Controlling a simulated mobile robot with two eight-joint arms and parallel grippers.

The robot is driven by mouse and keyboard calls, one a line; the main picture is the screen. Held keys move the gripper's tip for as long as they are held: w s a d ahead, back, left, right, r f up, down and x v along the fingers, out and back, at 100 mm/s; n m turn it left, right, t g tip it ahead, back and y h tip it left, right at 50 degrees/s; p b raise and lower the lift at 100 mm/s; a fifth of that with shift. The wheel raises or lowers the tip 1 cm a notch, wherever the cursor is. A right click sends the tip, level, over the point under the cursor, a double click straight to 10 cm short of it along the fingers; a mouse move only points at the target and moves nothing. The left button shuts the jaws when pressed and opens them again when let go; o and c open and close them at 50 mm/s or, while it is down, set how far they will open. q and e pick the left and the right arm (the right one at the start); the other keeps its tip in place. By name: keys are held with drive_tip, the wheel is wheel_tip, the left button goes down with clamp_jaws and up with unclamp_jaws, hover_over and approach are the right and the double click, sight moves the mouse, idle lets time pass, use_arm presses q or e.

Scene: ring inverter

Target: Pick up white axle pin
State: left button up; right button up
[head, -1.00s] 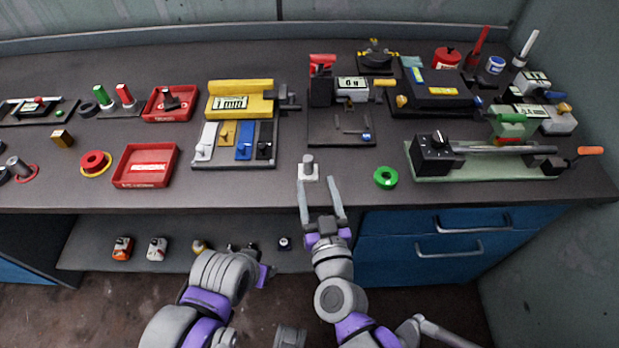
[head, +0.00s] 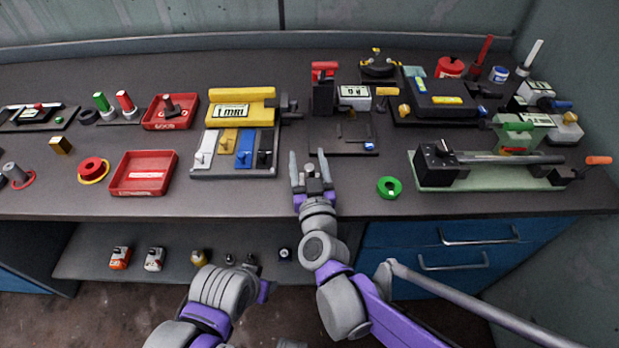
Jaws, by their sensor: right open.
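A small pale pin with a grey top and a lighter base (head: 312,172), likely the white axle pin, stands near the front edge of the bench. My right gripper (head: 308,156) is open. Its two fingers reach over the bench edge on either side of the pin, with the tips a little past it. I cannot tell whether a finger touches it. The pin's lower part is partly hidden by the gripper. My left arm shows low in the picture, in front of the shelf, and its fingers are not visible.
A green ring (head: 389,187) lies just right of the right gripper. A grey board with coloured tools (head: 230,174) is to the left, and a black plate (head: 345,150) is behind. A green-based machine (head: 490,178) stands to the right. A red tray (head: 142,188) is farther left.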

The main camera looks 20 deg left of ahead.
clamp_jaws()
idle(0.3)
idle(1.1)
